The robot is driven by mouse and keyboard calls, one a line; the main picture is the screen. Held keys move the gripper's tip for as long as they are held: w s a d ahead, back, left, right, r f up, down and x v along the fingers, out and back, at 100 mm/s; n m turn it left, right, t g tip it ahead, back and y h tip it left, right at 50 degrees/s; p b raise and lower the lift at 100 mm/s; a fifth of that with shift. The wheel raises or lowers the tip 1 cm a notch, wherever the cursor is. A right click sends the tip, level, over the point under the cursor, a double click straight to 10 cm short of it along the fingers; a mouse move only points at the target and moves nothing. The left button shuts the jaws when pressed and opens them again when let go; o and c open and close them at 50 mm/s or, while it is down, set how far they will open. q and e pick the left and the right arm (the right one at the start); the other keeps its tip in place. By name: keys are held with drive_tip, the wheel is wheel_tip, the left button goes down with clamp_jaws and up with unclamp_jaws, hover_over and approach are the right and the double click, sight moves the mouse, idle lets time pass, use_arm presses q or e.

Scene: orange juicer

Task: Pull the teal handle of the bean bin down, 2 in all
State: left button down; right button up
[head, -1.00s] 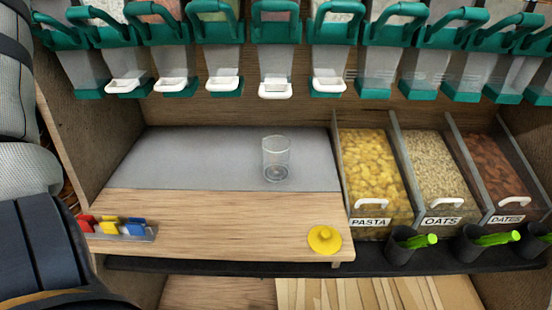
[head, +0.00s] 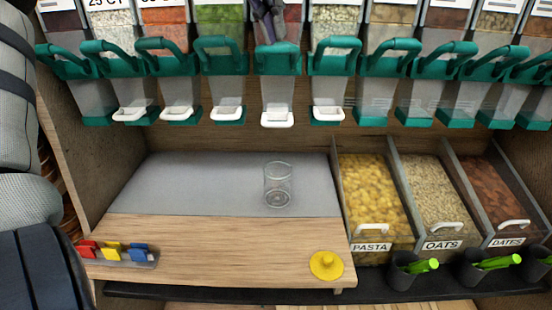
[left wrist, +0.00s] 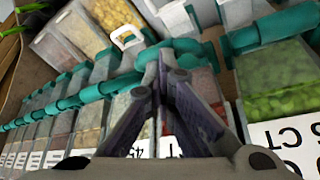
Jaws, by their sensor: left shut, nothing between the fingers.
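A row of clear dispenser bins with teal handles runs along the top of the head view. My left gripper (head: 270,38) hangs in front of the middle bin, its fingertips at the top of that bin's teal handle (head: 278,63). The bin's contents look dark red, partly hidden by the gripper; I cannot read its label. In the left wrist view my left gripper (left wrist: 160,62) is shut and empty, with fingertips close against teal handle parts; I cannot tell whether they touch. A clear glass (head: 278,185) stands below the middle bin. My right gripper is not in view.
Neighbouring teal handles (head: 222,55) stand close on both sides. A grey mat (head: 190,180) lies under the glass. A yellow knobbed lid (head: 326,265) and coloured clips (head: 112,251) sit on the wooden board. Pasta (head: 374,200), oats (head: 430,195) and dates bins stand at right.

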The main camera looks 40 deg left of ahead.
sight(275, 44)
use_arm(q)
drive_tip(key=shift+s+f, duration=0.15)
drive_tip(key=shift+f, duration=1.5)
drive_tip(key=shift+w+f, duration=0.25)
drive_tip(key=shift+w, duration=0.05)
drive_tip(key=shift+s+r, duration=0.1)
drive_tip(key=shift+r, duration=0.1)
drive_tip(key=shift+w+a+r, duration=0.1)
drive_tip(key=shift+r, duration=1.45)
drive_tip(key=shift+w+a+r, duration=0.1)
drive_tip(key=shift+r, duration=1.45)
